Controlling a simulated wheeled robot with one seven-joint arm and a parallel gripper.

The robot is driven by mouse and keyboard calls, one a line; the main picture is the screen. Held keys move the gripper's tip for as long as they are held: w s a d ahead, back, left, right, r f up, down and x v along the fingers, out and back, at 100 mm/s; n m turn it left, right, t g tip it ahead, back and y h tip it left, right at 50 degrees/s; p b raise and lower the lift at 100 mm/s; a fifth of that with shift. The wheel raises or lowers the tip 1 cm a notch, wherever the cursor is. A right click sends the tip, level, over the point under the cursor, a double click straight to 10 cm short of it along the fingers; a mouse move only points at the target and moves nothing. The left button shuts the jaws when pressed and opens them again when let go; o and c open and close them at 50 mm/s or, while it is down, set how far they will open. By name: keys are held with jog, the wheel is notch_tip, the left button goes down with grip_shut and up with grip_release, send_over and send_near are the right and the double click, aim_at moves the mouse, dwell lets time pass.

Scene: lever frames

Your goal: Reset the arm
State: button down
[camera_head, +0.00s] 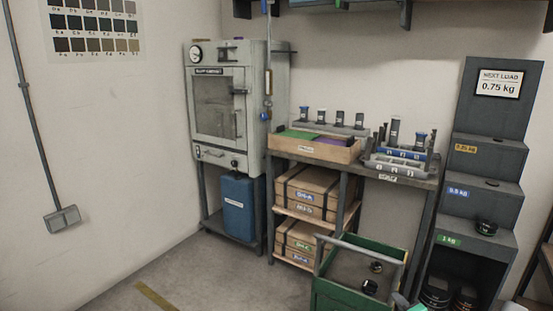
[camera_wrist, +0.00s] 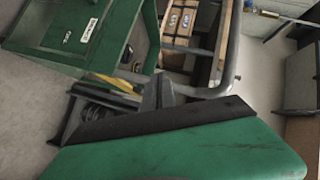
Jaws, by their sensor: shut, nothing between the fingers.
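My gripper (camera_wrist: 158,88) shows in the wrist view as dark grey fingers, shut and empty, beyond the black edge of my green wrist housing. It appears in front of the green cart (camera_wrist: 118,28) and its grey bar handle (camera_wrist: 231,62); I cannot tell how much gap there is. In the head view the green cart (camera_head: 334,293) stands at the bottom, with dark round pieces inside. Only a small bit of teal, probably my arm, shows at the bottom edge there; the fingers are not visible in that view.
A shelf table (camera_head: 433,184) with trays stands behind the cart, with cartons (camera_head: 306,200) below. A grey cabinet (camera_head: 217,125) stands to its left and a stepped weight stand (camera_head: 480,185) to its right. The floor (camera_head: 190,270) at front left is clear.

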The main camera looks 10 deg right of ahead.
jog(key=s+a+r+n+g+y+p, duration=0.3)
jog(key=a+r+n+g+p, duration=0.65)
jog(key=a+r, duration=1.15)
jog(key=s+a+r+n+g+h+p, duration=0.1)
jog(key=s+a+r+n+p, duration=0.1)
jog(key=s+r+p, duration=0.5)
jog(key=s+a+r+n+g+h+p, duration=0.1)
jog(key=s+a+r+n+h+p, duration=0.1)
jog(key=s+a+r+p, duration=0.3)
jog(key=s+r+p, duration=0.3)
jog(key=s, duration=0.4)
jog(key=shift+r, duration=0.4)
jog(key=shift+g, duration=0.25)
